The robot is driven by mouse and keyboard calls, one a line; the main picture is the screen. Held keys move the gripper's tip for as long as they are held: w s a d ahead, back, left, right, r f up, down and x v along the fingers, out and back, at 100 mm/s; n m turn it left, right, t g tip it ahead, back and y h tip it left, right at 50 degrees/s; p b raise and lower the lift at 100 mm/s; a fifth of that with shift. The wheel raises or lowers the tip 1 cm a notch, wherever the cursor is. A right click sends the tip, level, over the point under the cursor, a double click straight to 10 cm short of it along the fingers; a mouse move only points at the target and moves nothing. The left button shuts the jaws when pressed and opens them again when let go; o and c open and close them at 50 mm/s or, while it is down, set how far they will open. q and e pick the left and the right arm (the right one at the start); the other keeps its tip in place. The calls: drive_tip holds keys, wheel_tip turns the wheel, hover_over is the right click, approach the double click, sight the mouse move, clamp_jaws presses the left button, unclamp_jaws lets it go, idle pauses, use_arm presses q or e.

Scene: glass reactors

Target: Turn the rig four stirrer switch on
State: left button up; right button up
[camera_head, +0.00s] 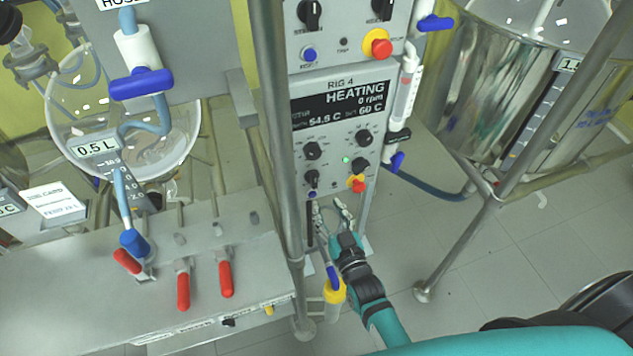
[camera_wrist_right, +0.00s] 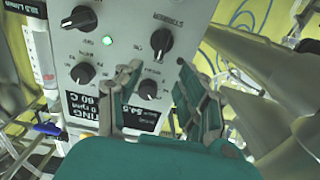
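The rig four panel (camera_head: 341,133) stands upright in the middle of the head view. Its display (camera_head: 343,104) reads RIG 4, HEATING and 0 rpm. Below are black knobs at upper left (camera_head: 312,150), upper right (camera_head: 363,139), lower right (camera_head: 361,165) and lower left (camera_head: 312,178). My right gripper (camera_head: 333,209) is open and empty just below the panel. In the right wrist view the panel (camera_wrist_right: 120,62) appears upside down, with the open fingers (camera_wrist_right: 160,84) before it. My left gripper is out of view.
A green light (camera_head: 346,160) glows among the knobs. A red stop button (camera_head: 358,185) sits low on the panel. A metal post (camera_head: 273,130) runs along its left side. A bench (camera_head: 80,280) with red-handled valves (camera_head: 183,290) is at left. Open floor (camera_head: 560,250) lies right.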

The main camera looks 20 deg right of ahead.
sight(315, 181)
drive_tip(key=w, duration=0.9)
drive_tip(key=shift+a, duration=0.1)
clamp_jaws()
